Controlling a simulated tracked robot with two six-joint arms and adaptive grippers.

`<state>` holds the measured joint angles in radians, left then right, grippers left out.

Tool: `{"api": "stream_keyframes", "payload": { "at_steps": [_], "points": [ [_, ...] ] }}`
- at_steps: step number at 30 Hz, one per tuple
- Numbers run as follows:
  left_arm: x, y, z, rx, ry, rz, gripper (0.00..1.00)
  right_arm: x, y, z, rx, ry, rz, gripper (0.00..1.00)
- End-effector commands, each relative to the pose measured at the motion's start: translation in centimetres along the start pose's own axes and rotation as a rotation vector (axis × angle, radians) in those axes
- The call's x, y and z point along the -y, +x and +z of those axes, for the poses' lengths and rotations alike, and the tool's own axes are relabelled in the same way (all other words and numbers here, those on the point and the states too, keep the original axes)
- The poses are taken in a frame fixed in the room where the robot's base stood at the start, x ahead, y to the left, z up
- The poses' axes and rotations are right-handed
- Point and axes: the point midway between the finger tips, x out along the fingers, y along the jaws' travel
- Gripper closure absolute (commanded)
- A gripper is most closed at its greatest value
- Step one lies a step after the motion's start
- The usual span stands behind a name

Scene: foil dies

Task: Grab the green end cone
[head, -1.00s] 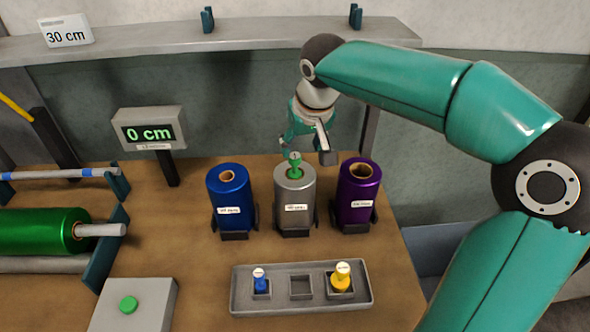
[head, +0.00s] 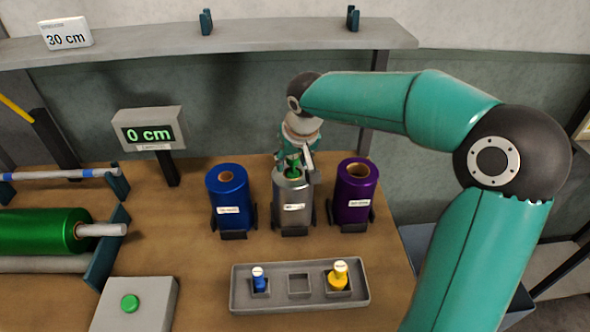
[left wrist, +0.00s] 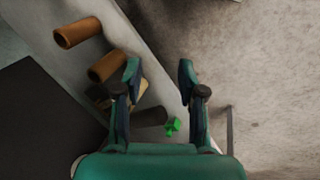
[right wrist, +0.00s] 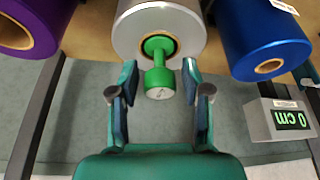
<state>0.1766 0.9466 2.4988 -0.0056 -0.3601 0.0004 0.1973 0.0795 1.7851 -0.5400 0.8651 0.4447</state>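The green end cone (right wrist: 159,62) sits in the core opening at the top of the silver roll (right wrist: 135,35), its knob sticking out. It also shows in the head view (head: 292,171), partly covered by my right gripper. My right gripper (head: 298,158) is over the silver roll. In the right wrist view its fingers are open, one on each side of the cone's knob, with gaps showing. My left gripper (left wrist: 159,68) is open and empty in its own wrist view, and is outside the head view.
A blue roll (head: 228,190) and a purple roll (head: 355,195) flank the silver one closely. A grey tray (head: 360,297) in front holds a blue cone (head: 258,281) and a yellow cone (head: 339,276), its middle pocket empty. A display (head: 148,133) reads 0 cm.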

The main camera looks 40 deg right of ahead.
Motion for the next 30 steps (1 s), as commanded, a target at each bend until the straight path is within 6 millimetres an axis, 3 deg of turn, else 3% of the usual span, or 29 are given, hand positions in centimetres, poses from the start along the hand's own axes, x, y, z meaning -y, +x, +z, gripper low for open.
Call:
{"api": "stream_keyframes", "payload": {
  "at_steps": [1,7,20,30],
  "points": [
    [0.0,0.0,0.0,0.000,0.000,0.000,0.60,0.0,0.0,0.0,0.000,0.000,0.000,0.66],
    [0.0,0.0,0.0,0.000,0.000,0.000,0.60,0.0,0.0,0.0,0.000,0.000,0.000,0.99],
    [0.0,0.0,0.0,0.000,0.000,0.000,0.60,-0.1,-0.4,-0.2,-0.003,0.001,0.000,1.00],
    [0.0,-0.1,0.0,0.000,0.000,0.000,0.60,-0.1,-4.0,-1.8,-0.005,0.002,0.000,1.00]
  ]
}}
